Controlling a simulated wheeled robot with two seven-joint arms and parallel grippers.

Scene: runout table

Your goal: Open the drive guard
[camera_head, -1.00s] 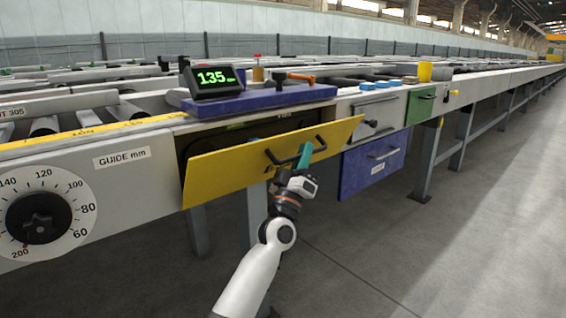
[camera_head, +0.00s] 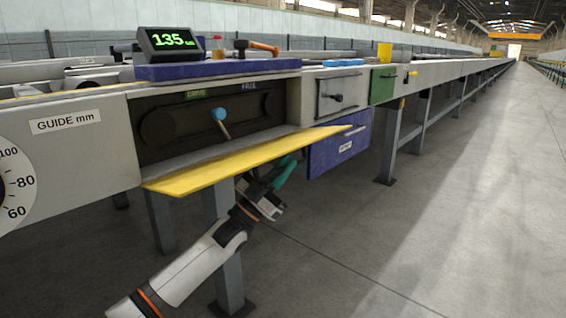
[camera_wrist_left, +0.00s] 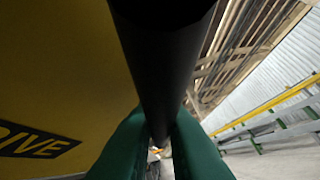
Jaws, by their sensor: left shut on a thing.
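The yellow drive guard (camera_head: 235,164) is swung down and out, its panel tilted close to level below the opening. The drive recess (camera_head: 210,118) behind it is exposed, with a dark belt-like shape and a blue-knobbed lever (camera_head: 219,116) inside. My left gripper (camera_head: 284,172) is under the guard's front edge, partly hidden by it. In the left wrist view, its green fingers (camera_wrist_left: 150,148) are shut on the guard's dark bar handle (camera_wrist_left: 160,60), beside the yellow panel (camera_wrist_left: 60,70) with the letters "IVE". My right gripper is not in view.
A blue drawer (camera_head: 335,152) sits right of the guard, near my gripper. A grey panel with a handle (camera_head: 337,96) and a green box (camera_head: 383,85) are farther right. A support leg (camera_head: 228,270) stands behind my arm. The floor at right is clear.

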